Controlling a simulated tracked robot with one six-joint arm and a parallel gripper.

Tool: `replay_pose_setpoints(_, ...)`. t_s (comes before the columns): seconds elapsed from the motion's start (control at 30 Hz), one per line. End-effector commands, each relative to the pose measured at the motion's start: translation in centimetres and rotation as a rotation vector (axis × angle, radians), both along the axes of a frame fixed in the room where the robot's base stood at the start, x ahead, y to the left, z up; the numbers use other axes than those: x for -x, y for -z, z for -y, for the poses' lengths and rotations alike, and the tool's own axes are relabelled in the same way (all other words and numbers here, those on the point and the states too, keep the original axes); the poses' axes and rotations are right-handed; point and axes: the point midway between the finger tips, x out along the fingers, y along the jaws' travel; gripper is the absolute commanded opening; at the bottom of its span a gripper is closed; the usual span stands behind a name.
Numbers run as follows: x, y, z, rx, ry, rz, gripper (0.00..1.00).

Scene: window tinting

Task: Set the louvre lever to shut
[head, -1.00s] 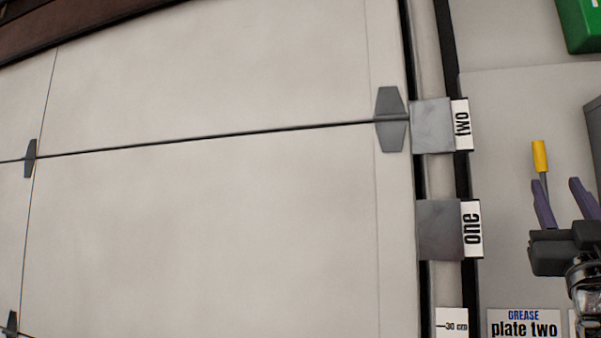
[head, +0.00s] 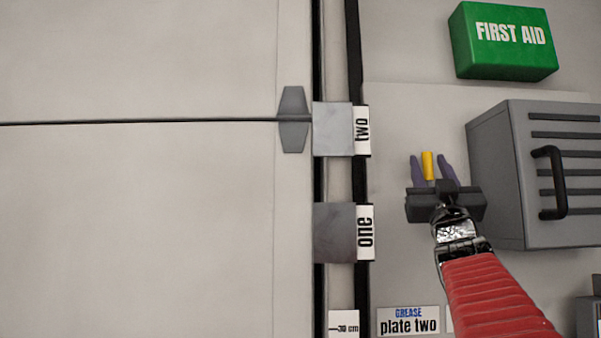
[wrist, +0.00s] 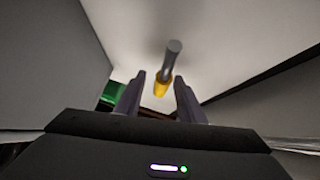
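The lever has a yellow grip (head: 428,165) on a grey shaft and stands out from the pale wall panel, right of the plates marked one and two. In the wrist view its yellow end (wrist: 161,88) and grey shaft (wrist: 173,56) show between the fingers. My gripper (head: 433,165) has two purple fingers spread apart, one on each side of the yellow grip in the head view. In the wrist view my gripper (wrist: 160,80) shows gaps on both sides of the lever, with no contact visible. The lever's base is hidden in the head view.
A grey slatted box (head: 520,170) with a black handle (head: 552,183) stands close right of my gripper. A green first aid box (head: 503,40) hangs above. Plate two (head: 333,130) and plate one (head: 334,232) are at left. A grease label (head: 408,322) is below.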

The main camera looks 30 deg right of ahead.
Motion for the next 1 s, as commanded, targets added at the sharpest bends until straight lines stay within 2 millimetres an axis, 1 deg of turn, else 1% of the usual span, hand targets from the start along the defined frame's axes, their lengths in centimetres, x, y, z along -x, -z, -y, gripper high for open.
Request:
replay_pose_setpoints(0.27, -0.07, -0.11, 0.01, 0.000, -0.001, 0.000, 0.36)
replay_pose_setpoints(0.37, -0.07, -0.11, 0.00, 0.000, -0.001, 0.000, 0.30)
replay_pose_setpoints(0.8, -0.07, -0.10, -0.02, -0.001, -0.002, 0.000, 0.00)
replay_pose_setpoints(1.0, -0.06, -0.09, 0.00, -0.001, -0.001, 0.000, 0.00)
